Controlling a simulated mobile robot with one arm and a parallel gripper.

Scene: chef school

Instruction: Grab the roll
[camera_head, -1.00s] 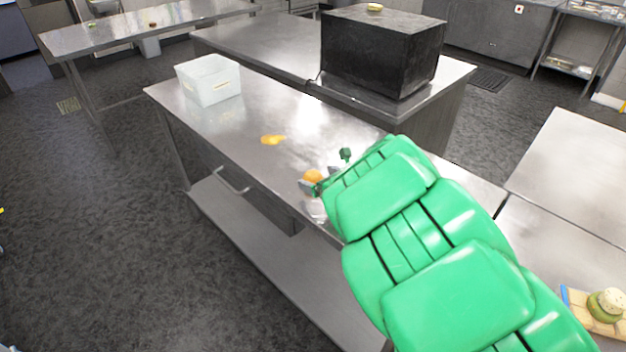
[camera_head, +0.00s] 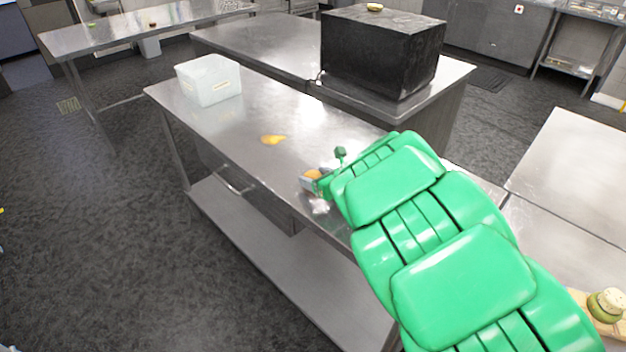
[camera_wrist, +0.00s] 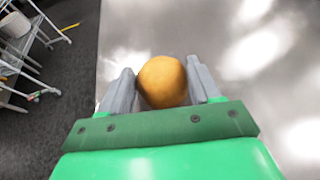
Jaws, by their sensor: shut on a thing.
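The roll (camera_wrist: 163,82) is a round, orange-brown piece between the two grey fingers of my gripper (camera_wrist: 163,88) in the wrist view. The fingers are shut on it, one on each side. In the head view the roll (camera_head: 312,174) shows as a small orange patch at the end of my green arm, and my gripper (camera_head: 314,182) is over the front edge area of the steel table (camera_head: 235,115). My gripper and arm hide part of the roll there. I cannot tell whether the roll touches the tabletop.
A yellow-orange pear-like item (camera_head: 273,140) lies on the table left of my gripper. A white bin (camera_head: 209,80) stands at the table's far left end. A large black box (camera_head: 381,52) stands on the counter behind. A green-and-cream item (camera_head: 606,304) is at the lower right.

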